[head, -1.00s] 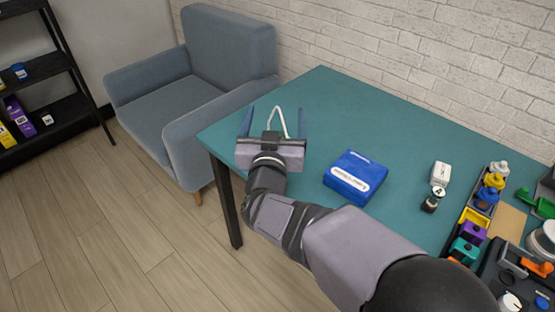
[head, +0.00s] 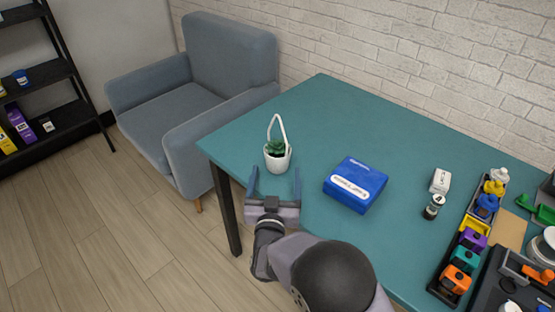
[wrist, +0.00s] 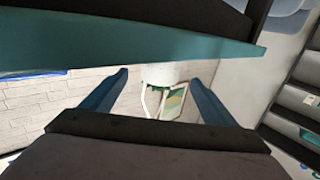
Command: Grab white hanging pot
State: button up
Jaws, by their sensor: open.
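The white hanging pot (head: 277,163) stands upright on the teal table (head: 330,110) near its left edge. It holds a small green plant, and its white loop handle arches above. My gripper (head: 275,182) is open and empty on the near side of the pot, at the table's edge. Its blue fingers point toward the pot, one to each side of it in the picture. In the wrist view, which looks inverted, the white pot (wrist: 165,74) appears beyond and between the open fingers (wrist: 157,80), with part of its handle showing. The table edge covers the rest.
A blue box (head: 355,184) lies right of the pot. A small white block (head: 440,181) and a dark bottle (head: 433,207) stand farther right, beside a tray of colourful bottles (head: 447,278). A grey armchair (head: 222,75) stands behind the table's left side. The table behind the pot is clear.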

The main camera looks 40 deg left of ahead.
aim_at(276, 163)
jog(key=shift+p+x, duration=0.4)
jog(key=shift+x, duration=2.95)
jog(key=shift+a+f, duration=0.1)
jog(key=c, duration=1.3)
jog(key=shift+r, duration=5.15)
jog(key=shift+c, duration=0.2)
